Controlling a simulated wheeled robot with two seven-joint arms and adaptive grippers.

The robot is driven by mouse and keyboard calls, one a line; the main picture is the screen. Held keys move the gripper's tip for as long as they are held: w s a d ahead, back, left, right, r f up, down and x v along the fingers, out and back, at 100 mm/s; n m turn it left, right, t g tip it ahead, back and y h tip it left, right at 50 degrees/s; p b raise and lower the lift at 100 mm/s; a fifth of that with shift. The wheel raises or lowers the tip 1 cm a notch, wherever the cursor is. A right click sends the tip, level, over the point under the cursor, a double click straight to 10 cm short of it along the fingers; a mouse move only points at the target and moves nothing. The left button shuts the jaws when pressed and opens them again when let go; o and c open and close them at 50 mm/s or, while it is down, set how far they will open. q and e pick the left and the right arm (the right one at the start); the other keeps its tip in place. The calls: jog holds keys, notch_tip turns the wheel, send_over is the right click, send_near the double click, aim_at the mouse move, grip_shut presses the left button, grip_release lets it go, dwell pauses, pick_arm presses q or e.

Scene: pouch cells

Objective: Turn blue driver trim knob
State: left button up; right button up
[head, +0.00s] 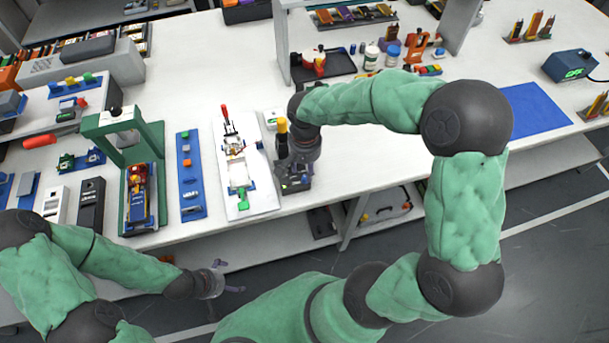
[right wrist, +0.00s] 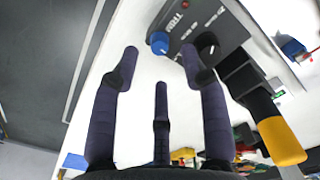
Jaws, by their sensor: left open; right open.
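The blue trim knob (right wrist: 158,42) sits on a dark grey driver box (right wrist: 207,18) marked with white lettering, at the top of the right wrist view. A black knob (right wrist: 207,43) is beside it. My right gripper (right wrist: 160,62) is open and empty, its fingertips pointing toward the box, with the blue knob just beyond the gap between them. In the head view my right gripper (head: 297,172) is over the box at the table's front edge and hides most of it; I cannot make out the blue knob there. My left gripper (head: 222,279) is open and empty, in front of the table.
A green press frame (head: 160,190) stands further left. A blue mat (head: 537,112) lies at right.

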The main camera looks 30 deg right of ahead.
aim_at(305, 177)
jog(key=shift+f+b, duration=0.5)
jog(key=shift+f, duration=1.65)
grip_shut()
